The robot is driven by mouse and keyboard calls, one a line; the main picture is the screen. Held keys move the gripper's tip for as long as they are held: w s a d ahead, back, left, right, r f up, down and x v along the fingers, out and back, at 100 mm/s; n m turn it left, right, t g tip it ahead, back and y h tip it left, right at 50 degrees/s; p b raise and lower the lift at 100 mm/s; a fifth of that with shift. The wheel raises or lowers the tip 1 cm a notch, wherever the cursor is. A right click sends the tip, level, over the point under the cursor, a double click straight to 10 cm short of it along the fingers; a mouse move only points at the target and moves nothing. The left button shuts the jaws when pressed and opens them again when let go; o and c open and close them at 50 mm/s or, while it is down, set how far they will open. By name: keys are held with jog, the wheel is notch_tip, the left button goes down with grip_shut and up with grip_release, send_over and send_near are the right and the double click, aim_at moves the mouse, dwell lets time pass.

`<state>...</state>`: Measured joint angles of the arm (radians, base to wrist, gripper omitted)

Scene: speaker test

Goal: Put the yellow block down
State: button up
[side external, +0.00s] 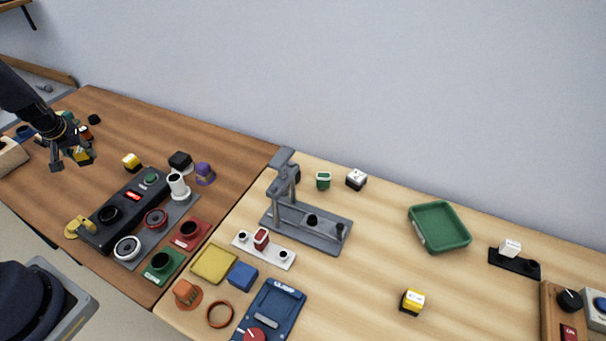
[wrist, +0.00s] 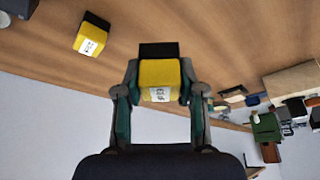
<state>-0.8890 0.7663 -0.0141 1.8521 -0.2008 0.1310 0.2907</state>
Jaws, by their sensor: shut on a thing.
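My gripper (side external: 75,159) is at the far left of the side view, over the dark wooden table. In the wrist view its two fingers (wrist: 159,82) are shut on the sides of a yellow block (wrist: 158,74) with a black end and a white label. The held block (side external: 85,155) shows only partly between the fingers in the side view. It looks raised above the table, but the exact gap is hard to tell. A second yellow and black block (side external: 131,160) lies on the table to the right of my gripper; it also shows at upper left in the wrist view (wrist: 92,37).
A black device (side external: 125,210) with a grey speaker panel (side external: 160,228) stands right of my gripper. Small items crowd left of my gripper. Bare wood lies behind the second block.

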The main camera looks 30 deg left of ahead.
send_over(104, 170)
jog(key=s+d, duration=0.1)
jog(key=f, duration=0.4)
jog(key=shift+s+d+f, duration=0.2)
jog(key=shift+f, duration=0.1)
jog(key=shift+w+a+f, duration=0.1)
jog(key=shift+f, duration=0.8)
jog(key=shift+w+a+f, duration=0.1)
jog(key=shift+f, duration=0.8)
jog(key=shift+f, duration=0.15)
jog(key=o, duration=1)
jog(key=shift+o, duration=0.2)
